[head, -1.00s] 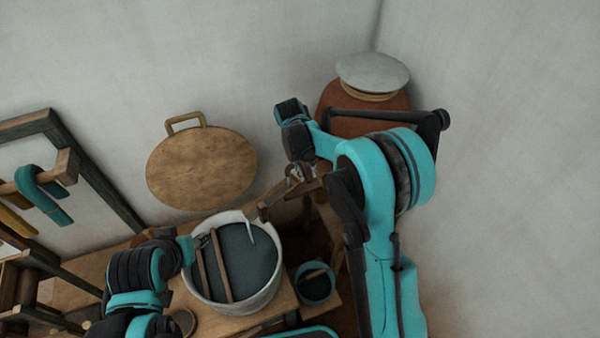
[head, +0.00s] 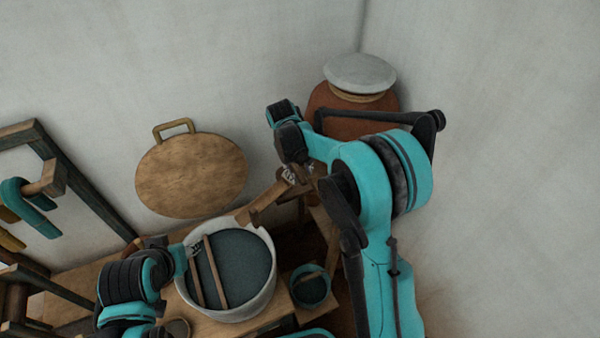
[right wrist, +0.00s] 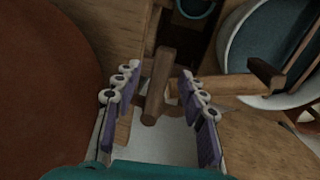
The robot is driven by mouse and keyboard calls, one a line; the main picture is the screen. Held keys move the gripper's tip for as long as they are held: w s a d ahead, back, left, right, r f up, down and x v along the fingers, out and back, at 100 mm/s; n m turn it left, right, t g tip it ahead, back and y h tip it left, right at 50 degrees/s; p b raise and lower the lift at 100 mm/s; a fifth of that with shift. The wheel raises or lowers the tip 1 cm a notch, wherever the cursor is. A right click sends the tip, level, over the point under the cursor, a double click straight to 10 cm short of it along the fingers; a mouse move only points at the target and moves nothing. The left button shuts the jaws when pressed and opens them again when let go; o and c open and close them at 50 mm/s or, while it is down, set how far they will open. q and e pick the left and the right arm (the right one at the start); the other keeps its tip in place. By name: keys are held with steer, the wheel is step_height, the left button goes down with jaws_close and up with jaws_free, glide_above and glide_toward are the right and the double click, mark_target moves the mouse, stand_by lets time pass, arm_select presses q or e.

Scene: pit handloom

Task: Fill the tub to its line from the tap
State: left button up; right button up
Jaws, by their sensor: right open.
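The tub (head: 268,296) is round with a pale rim and holds dark blue-grey liquid, with two wooden sticks across its left part. A wooden tap (head: 268,200) reaches over its back right rim. It also shows in the right wrist view, with a spout (right wrist: 238,84) pointing right toward the tub and a wooden handle (right wrist: 158,88). My right gripper (right wrist: 155,88) is open, its fingers on either side of the handle. My left gripper (head: 194,249) is at the tub's left rim, its fingers too small to read. I cannot make out the fill line.
A small teal-rimmed bucket (head: 310,290) stands right of the tub. A large brown jar (head: 330,125) with a pale lid (head: 360,72) stands behind my right arm. A round wooden lid (head: 190,175) leans on the wall. A loom frame (head: 75,180) is left.

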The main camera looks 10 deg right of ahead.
step_height(320, 180, up, 11)
steer(key=a, duration=0.2)
steer(key=shift+s, duration=0.25)
steer(key=s+d+f+t+b, duration=0.1)
steer(key=s+f+t+b, duration=0.1)
steer(key=s, duration=0.5)
steer(key=s+d+f+m+t+y+b, duration=0.1)
steer(key=s+f+b, duration=0.3)
steer(key=s, duration=0.4)
steer(key=s+d+f+m+t+y+b, duration=0.1)
steer(key=s+d+f+t+b, duration=0.1)
steer(key=s, duration=0.6)
steer(key=shift+s+d+f+t+b, duration=0.2)
steer(key=shift+d+f+t+b, duration=0.25)
steer(key=shift+t, duration=0.45)
steer(key=shift+a+f, duration=0.1)
